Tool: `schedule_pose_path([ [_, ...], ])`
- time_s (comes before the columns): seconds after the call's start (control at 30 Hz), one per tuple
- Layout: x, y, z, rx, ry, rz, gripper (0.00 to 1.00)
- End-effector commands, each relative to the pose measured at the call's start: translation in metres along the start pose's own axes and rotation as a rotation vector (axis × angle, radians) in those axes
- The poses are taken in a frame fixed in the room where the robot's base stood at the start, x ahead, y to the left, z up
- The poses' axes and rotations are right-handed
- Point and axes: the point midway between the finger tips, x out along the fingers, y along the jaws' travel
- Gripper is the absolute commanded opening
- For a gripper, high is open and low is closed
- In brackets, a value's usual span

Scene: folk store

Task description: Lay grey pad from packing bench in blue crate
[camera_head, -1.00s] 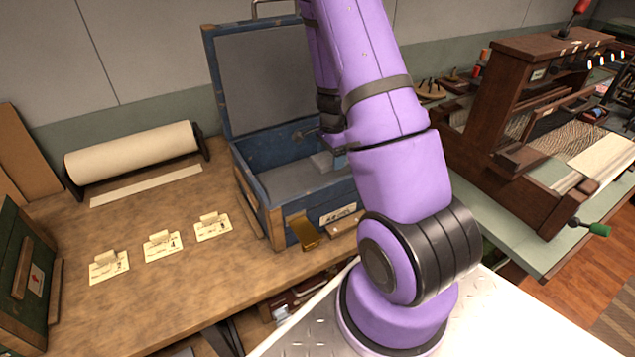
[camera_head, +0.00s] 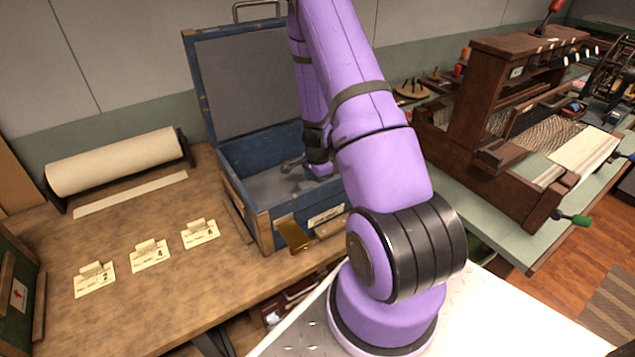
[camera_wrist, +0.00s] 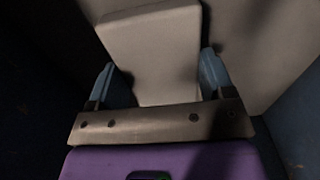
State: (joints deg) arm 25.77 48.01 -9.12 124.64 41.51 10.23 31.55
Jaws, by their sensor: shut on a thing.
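The blue crate (camera_head: 255,150) stands on the packing bench (camera_head: 130,300) with its lid raised at the back. My arm reaches down into the crate, and its end is low inside the walls. In the wrist view my gripper (camera_wrist: 156,78) is shut on the grey pad (camera_wrist: 152,45), with a blue finger on each side of it. The pad is a pale flat block. I cannot tell whether the pad touches the crate floor.
A paper roll (camera_head: 115,160) lies at the bench's back left. Several small cards (camera_head: 150,256) stand left of the crate. A brass latch (camera_head: 293,233) is on the crate's front. A wooden loom (camera_head: 490,130) stands to the right on a green table.

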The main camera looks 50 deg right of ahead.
Motion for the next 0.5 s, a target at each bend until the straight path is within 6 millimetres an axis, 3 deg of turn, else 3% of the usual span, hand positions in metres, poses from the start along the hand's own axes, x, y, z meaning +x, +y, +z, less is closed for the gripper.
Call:
schedule_pose_path([
  [0.17,0.0030,0.0004,-0.0001,0.001,0.000,0.001,0.53],
  [0.2,0.0025,0.0003,0.0000,0.000,0.000,0.001,0.84],
  [0.27,0.0024,0.0003,0.0000,0.000,0.000,0.001,0.98],
  [0.5,0.0018,0.0002,0.0000,0.000,0.000,0.001,1.00],
])
